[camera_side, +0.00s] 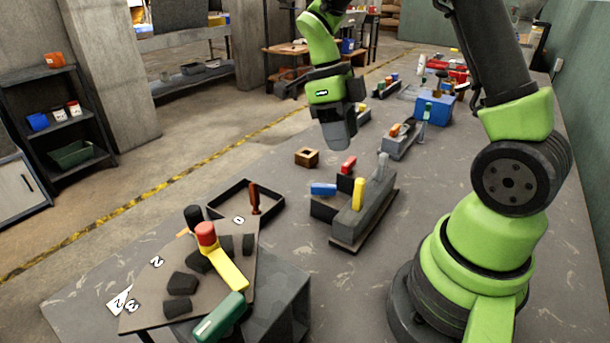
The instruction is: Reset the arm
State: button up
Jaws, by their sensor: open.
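My gripper (338,132) hangs from my green and black arm near the top middle of the side view. It points down above the grey table (240,295), apart from the things on it. Nothing shows between its jaws, though the fingertips are small and seen from the side.
A numbered board (150,310) with dark blocks, a red-topped knob (206,234) and a green handle (220,318) stands front left. A shallow black tray (232,190) holds a red-handled tool (254,198). A blue box (434,108) and small fixtures stand farther back.

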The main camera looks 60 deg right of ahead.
jog(key=s+a+r+n+t+y, duration=0.1)
jog(key=s+a+r+n+t, duration=0.4)
jog(key=n, duration=0.9)
jog(key=s+a+r+n+t+y, duration=0.1)
jog(key=s+a+r+n+t, duration=0.4)
jog(key=n, duration=1)
notch_tip(320, 180, up, 2)
jog(key=shift+a+r+t, duration=0.15)
jog(key=shift+a+t, duration=0.25)
jog(key=shift+a, duration=0.2)
jog(key=shift+w+d, duration=0.1)
jog(key=shift+c, duration=0.4)
